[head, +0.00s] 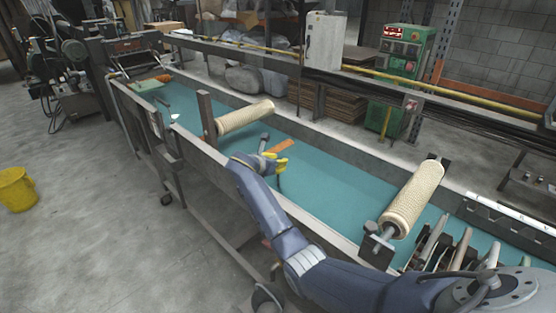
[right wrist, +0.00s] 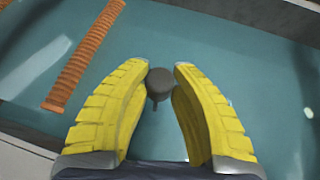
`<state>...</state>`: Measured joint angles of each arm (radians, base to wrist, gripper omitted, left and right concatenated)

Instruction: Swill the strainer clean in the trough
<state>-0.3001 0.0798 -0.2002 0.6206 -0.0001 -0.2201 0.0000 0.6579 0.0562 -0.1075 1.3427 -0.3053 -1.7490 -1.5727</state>
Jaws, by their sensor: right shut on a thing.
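The long trough (head: 333,183) has a blue-green floor and grey side walls. My right gripper (head: 277,162) has yellow fingers and is over the trough's near side. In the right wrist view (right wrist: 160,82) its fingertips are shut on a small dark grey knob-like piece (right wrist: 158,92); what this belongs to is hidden. An orange ribbed mesh strip or tube (head: 280,146) lies just beyond the gripper, apart from it, and also shows in the wrist view (right wrist: 85,52). Two beige mesh rollers, one left (head: 246,117) and one right (head: 413,198), sit at the trough. I cannot tell which is the strainer.
A dark post (head: 206,118) rises beside the left roller. Several bars and tools stand at the trough's right end. A yellow bucket (head: 17,189) is on the floor. A green control box (head: 402,55) stands behind. The trough floor between the rollers is mostly clear.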

